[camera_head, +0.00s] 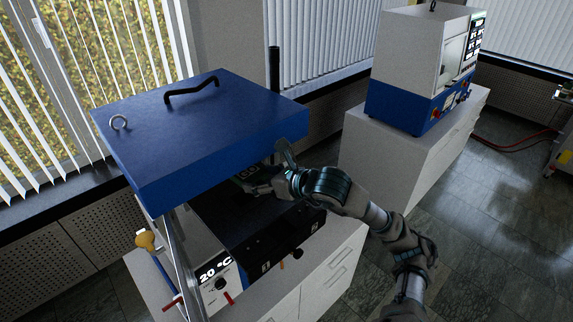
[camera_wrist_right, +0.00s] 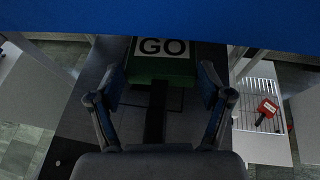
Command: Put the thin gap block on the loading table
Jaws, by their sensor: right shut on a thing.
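A green block with a white label reading "GO" (camera_wrist_right: 163,66) is between the two fingers of my right gripper (camera_wrist_right: 160,84) in the right wrist view. I take it to be the thin gap block. In the head view my right gripper (camera_head: 262,181) reaches in under the blue press top and is shut on the block, whose label (camera_head: 248,172) shows beside the fingers. The block is above a black flat surface (camera_head: 236,216), which may be the loading table; I cannot tell whether they touch. My left gripper is not in view.
The blue press top (camera_head: 200,130) hangs low over the gripper. A temperature panel reading 20 °C (camera_head: 213,270) is at the front left. A second white and blue machine (camera_head: 405,75) stands on a white cabinet (camera_head: 375,150) at the right. The wrist view shows a wire rack (camera_wrist_right: 255,98) with a red-topped item.

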